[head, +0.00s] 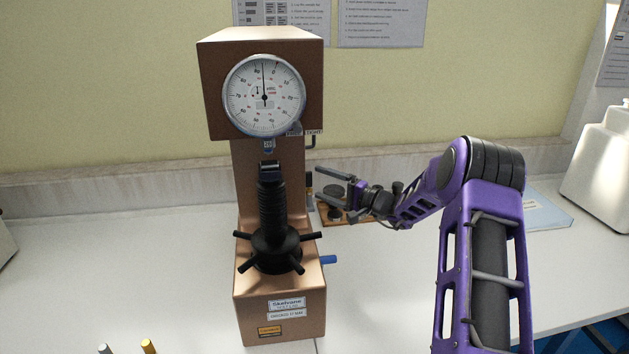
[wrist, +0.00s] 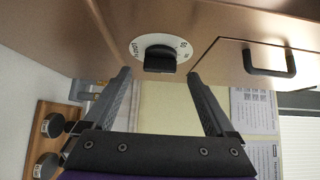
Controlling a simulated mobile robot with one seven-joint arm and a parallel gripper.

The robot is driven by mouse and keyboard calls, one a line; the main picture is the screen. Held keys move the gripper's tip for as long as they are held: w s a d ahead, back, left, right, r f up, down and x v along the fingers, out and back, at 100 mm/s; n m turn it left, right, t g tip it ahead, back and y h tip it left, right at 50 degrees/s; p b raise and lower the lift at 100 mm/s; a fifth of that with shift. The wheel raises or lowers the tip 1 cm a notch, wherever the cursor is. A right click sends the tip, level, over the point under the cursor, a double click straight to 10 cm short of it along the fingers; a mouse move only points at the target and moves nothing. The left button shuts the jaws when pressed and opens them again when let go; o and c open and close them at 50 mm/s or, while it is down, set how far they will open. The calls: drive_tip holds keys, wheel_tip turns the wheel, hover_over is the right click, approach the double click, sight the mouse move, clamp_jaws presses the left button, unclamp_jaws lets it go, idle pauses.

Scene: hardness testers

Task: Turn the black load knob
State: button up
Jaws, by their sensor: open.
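The bronze-coloured hardness tester (head: 265,180) stands on the bench in the head view, with a round dial gauge (head: 264,95) on its front. The black load knob (wrist: 160,59) shows in the wrist view on a white, marked round plate on the tester's side. In the head view I cannot make the knob out. My gripper (head: 318,183) is open and empty, to the right of the tester's column. In the wrist view my gripper (wrist: 159,74) has one finger either side of the knob's line, with the fingertips apart from it.
A black spoked handwheel (head: 275,249) sits at the tester's front, and a blue handle (head: 329,260) sticks out low on its right. A wooden board with round pieces (head: 336,190) lies behind my gripper. A black handle (wrist: 270,59) is beside the knob.

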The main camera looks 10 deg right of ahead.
sight(307, 179)
drive_tip(key=x, duration=0.3)
drive_tip(key=shift+w+a, duration=0.15)
drive_tip(key=c, duration=1.4)
drive_tip(key=shift+r, duration=0.1)
drive_tip(key=m+g+h, duration=0.1)
drive_tip(key=g, duration=0.1)
drive_tip(key=m+g+h+p, duration=0.1)
drive_tip(key=m+g, duration=0.1)
drive_tip(key=m+g+h+p, duration=0.1)
drive_tip(key=m, duration=0.1)
drive_tip(key=shift+w+r+g, duration=0.15)
drive_tip(key=shift+r+g, duration=0.15)
drive_tip(key=shift+g, duration=0.1)
